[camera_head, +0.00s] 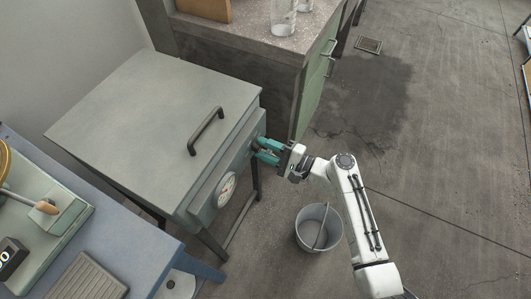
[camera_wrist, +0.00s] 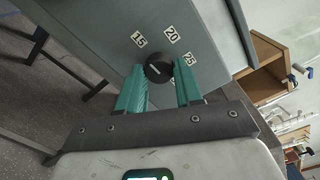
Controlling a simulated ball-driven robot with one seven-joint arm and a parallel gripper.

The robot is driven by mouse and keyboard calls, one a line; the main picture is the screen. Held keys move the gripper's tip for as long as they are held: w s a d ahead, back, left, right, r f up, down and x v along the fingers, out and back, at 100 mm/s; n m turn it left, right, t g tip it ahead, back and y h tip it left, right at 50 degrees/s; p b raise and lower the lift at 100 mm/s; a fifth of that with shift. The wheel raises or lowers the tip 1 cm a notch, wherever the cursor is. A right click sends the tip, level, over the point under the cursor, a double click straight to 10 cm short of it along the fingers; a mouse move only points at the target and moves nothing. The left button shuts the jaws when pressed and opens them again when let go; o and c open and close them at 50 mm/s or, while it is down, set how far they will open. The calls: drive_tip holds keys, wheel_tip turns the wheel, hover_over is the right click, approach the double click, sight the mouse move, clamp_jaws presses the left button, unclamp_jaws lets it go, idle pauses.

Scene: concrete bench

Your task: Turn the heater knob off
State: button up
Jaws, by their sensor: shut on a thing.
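The heater (camera_head: 150,110) is a grey box with a black lid handle, at the left in the head view. Its front panel carries a round white dial gauge (camera_head: 226,189). In the wrist view the black knob (camera_wrist: 159,67) stands on the grey panel (camera_wrist: 100,35), with number labels 15, 20 and 25 around it. A light pointer mark shows on the knob. My gripper (camera_wrist: 160,80) has teal fingers, one on each side of the knob, and is shut on it. In the head view my gripper (camera_head: 262,149) reaches the panel's right end; the knob is hidden there.
A grey bucket (camera_head: 319,228) stands on the floor below my arm. A counter with green doors (camera_head: 318,82) and glass jars (camera_head: 284,17) is close behind the gripper. A blue bench (camera_head: 135,262) is at lower left.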

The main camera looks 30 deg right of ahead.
drive_tip(key=n+b, duration=0.9)
drive_tip(key=shift+f, duration=0.25)
drive_tip(key=shift+r+n+b, duration=0.15)
drive_tip(key=shift+n+b, duration=0.9)
drive_tip(key=shift+n, duration=0.05)
drive_tip(key=shift+r, duration=0.1)
drive_tip(key=o, duration=1)
drive_tip(key=v, duration=1.1)
drive_tip(key=shift+w, duration=0.1)
